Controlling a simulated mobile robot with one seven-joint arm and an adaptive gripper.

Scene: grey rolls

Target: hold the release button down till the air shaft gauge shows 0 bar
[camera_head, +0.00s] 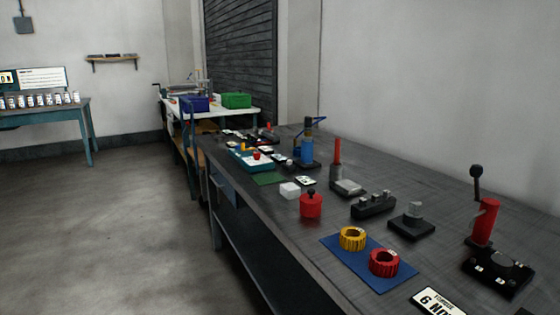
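My gripper is not in the head camera view. No gauge dial and no release button can be picked out with certainty at this size. On the dark workbench (345,225) stands a red cylinder with a black knob on top (311,206). Farther back are a blue upright device with a side arm (308,145) and a teal tray (234,155) with small red and yellow parts. I cannot tell which of these belongs to the air shaft. No reading in bar is legible.
A blue mat (340,265) with a yellow ring (352,238) and a red ring (383,262) lies at the front. A red lever device (485,222) stands on the right. Blue (194,104) and green bins (236,101) sit on a back table. The floor at left is clear.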

